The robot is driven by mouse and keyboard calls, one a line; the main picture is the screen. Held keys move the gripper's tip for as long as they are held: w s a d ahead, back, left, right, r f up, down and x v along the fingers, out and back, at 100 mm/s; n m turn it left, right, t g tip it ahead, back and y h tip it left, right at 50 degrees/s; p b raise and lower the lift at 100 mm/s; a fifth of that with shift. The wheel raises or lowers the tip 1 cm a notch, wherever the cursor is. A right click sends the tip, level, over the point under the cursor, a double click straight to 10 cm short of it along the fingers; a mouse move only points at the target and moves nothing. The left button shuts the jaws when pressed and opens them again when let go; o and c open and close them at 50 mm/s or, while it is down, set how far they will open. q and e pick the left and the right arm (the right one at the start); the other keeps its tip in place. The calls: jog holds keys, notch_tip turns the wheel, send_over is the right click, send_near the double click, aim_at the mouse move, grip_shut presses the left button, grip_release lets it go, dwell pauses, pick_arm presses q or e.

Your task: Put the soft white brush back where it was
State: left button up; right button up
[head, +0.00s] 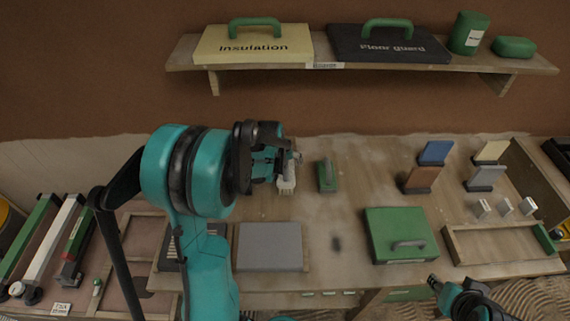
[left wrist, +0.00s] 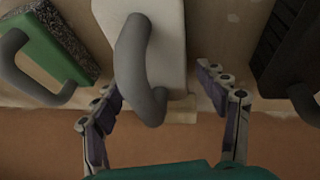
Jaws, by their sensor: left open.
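The white brush (left wrist: 165,35) has a pale block and a grey loop handle (left wrist: 135,60) in the left wrist view. My left gripper (left wrist: 162,88) is open, with one finger on each side of the handle end. I cannot tell whether either finger touches it. In the head view the white brush (head: 287,185) stands on the bench just below my left gripper (head: 288,160), which partly hides it. My right gripper (head: 436,283) is low at the right, away from the brush; its jaws are too small to read.
A green brush (head: 327,176) stands close to the right of the white one. A dark block (left wrist: 288,45) flanks it in the left wrist view. A grey board (head: 270,247) and a green case (head: 400,232) lie nearer on the bench. A shelf (head: 360,68) hangs above.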

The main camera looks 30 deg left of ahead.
pick_arm(q)
jog(key=shift+r, duration=0.25)
jog(key=a+p+v, duration=0.1)
jog(key=p+v, duration=0.4)
jog(key=v, duration=0.7)
jog(key=s+d+r+m+t, duration=0.1)
jog(key=s+d+r+m, duration=0.1)
jog(key=s+d, duration=0.6)
jog(key=s+d+r+m+t, duration=0.1)
jog(key=s+d+m, duration=0.3)
jog(key=s+d, duration=0.4)
jog(key=shift+d+r+m+h, duration=0.3)
jog(key=shift+d+r+m, duration=0.1)
jog(key=shift+d+r, duration=0.3)
